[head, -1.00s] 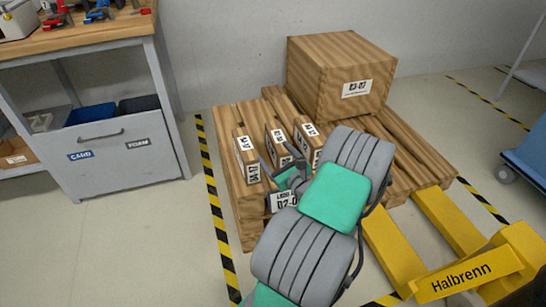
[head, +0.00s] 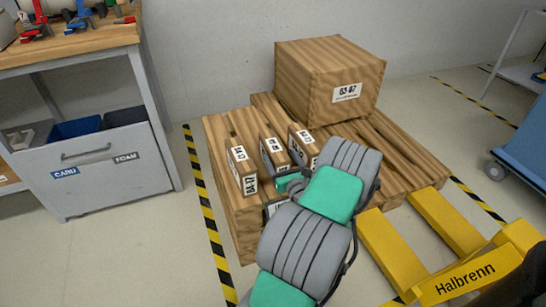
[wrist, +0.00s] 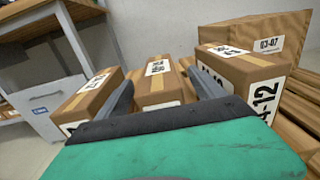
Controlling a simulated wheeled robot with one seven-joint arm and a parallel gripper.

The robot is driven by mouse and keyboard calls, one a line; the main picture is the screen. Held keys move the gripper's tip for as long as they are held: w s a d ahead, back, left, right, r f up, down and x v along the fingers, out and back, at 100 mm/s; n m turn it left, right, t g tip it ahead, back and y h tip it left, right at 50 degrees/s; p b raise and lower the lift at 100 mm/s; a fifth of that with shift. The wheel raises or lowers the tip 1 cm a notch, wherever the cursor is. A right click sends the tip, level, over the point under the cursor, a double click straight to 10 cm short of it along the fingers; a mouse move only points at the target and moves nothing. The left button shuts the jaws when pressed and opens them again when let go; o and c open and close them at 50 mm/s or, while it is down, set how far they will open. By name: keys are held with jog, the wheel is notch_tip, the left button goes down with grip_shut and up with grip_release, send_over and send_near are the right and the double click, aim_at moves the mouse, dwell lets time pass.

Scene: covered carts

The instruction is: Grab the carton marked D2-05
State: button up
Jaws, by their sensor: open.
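Three small brown cartons with white labels stand in a row on the pallet: a left one (head: 242,172), a middle one (head: 274,153) and a right one (head: 303,141). They also show in the wrist view. I cannot read D2-05 for certain on any of them; the label on the right one (wrist: 245,80) ends in "4-12" in the wrist view. My gripper (wrist: 160,80) is open, with one finger on each side of the middle carton (wrist: 158,92). Contact cannot be told. In the head view my arm hides most of the gripper and the carton's lower front.
A large wooden-looking box (head: 322,85) marked 03-07 stands at the back of the pallet (head: 225,135). A yellow pallet jack (head: 465,265) is at the lower right. A workbench with a drawer (head: 95,170) is left. A blue cart (head: 530,155) is right.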

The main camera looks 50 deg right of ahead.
aim_at(276, 149)
jog(key=b+x, duration=0.1)
jog(key=x, duration=0.3)
jog(key=shift+w, duration=0.35)
grip_shut()
dwell(0.4)
jog(key=shift+d, duration=0.1)
